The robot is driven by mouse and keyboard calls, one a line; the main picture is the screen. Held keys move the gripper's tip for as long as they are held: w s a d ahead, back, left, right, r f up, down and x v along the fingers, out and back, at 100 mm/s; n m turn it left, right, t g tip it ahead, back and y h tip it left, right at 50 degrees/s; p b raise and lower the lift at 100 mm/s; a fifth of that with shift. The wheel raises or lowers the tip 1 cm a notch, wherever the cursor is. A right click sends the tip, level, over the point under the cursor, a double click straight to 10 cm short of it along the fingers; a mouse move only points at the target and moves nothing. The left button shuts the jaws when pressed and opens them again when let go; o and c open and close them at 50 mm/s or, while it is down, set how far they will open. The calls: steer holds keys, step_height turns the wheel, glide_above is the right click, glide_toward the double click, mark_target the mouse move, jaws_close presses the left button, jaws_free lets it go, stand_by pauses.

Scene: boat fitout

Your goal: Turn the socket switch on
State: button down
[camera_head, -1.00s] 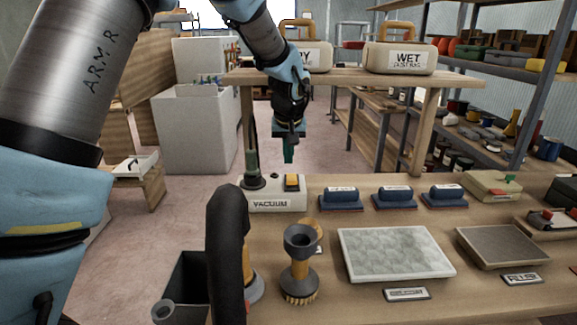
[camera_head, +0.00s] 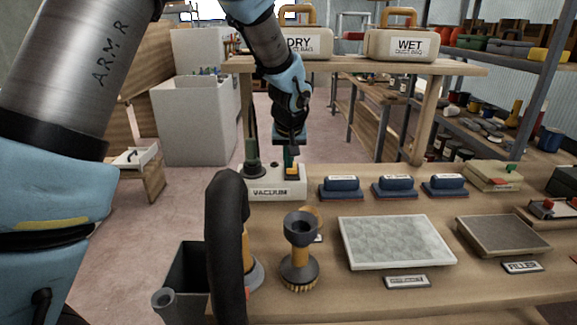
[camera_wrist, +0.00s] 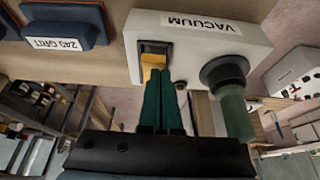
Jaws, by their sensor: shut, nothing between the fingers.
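The white socket box (camera_head: 262,190) labelled VACUUM stands at the back left edge of the bench. Its yellow-orange switch (camera_head: 292,170) is on the right of its top, and a dark plug (camera_head: 252,165) with a green body is on the left. In the wrist view the switch (camera_wrist: 153,62) sits in a dark frame on the box (camera_wrist: 190,42). My gripper (camera_head: 288,158) is over the switch, with its green fingers together and empty. In the wrist view the fingertips (camera_wrist: 165,76) are at the switch's edge and partly cover it; I cannot tell whether they touch.
Blue sanding blocks (camera_head: 341,187) stand in a row to the right of the box. A black hose (camera_head: 228,245) and a brush head (camera_head: 299,250) are in front. A raised shelf (camera_head: 350,71) with DRY and WET cases is behind my gripper.

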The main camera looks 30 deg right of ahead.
steer(key=shift+s+f+b, duration=0.2)
steer(key=shift+f+b, duration=0.45)
steer(key=shift+b, duration=0.6)
steer(key=shift+a+r, duration=0.1)
steer(key=shift+r, duration=0.3)
steer(key=shift+w+r+t+p, duration=0.1)
steer(key=shift+w+t+p, duration=0.05)
steer(key=shift+t+p, duration=0.2)
steer(key=shift+w+d+r+p, duration=0.25)
steer(key=shift+w+d+p, duration=0.1)
steer(key=shift+w, duration=0.2)
steer(key=shift+r, duration=0.1)
steer(key=shift+r, duration=0.3)
step_height(320, 180, up, 4)
steer(key=p, duration=0.3)
steer(key=s+a+r+b, duration=0.3)
steer(key=s+r, duration=0.3)
steer(key=shift+s+a, duration=0.25)
